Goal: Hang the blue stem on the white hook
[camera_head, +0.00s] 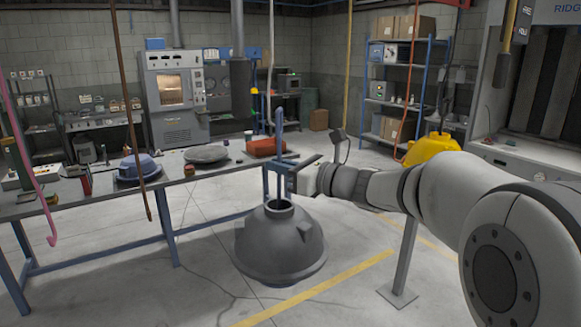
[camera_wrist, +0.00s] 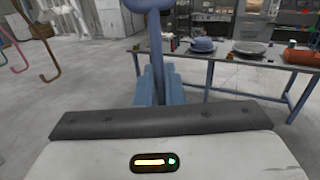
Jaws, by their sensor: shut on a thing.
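The blue stem (camera_head: 280,128) stands upright from the top of a grey hood (camera_head: 280,245). My gripper (camera_head: 279,174) is shut on the stem, and the hood hangs below it, clear of the floor. In the wrist view the stem (camera_wrist: 155,35) rises between my blue fingers (camera_wrist: 155,85), and its top is cut off by the frame edge. The white hook (camera_head: 271,55) hangs from above as a thin pale rod, behind or close to the stem's top in the head view. Its lower end is hard to make out, and I see no contact with the stem.
A pink hook (camera_head: 28,150) and a brown hook (camera_head: 130,100) hang at left. A yellow hood (camera_head: 433,148) sits behind my arm.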

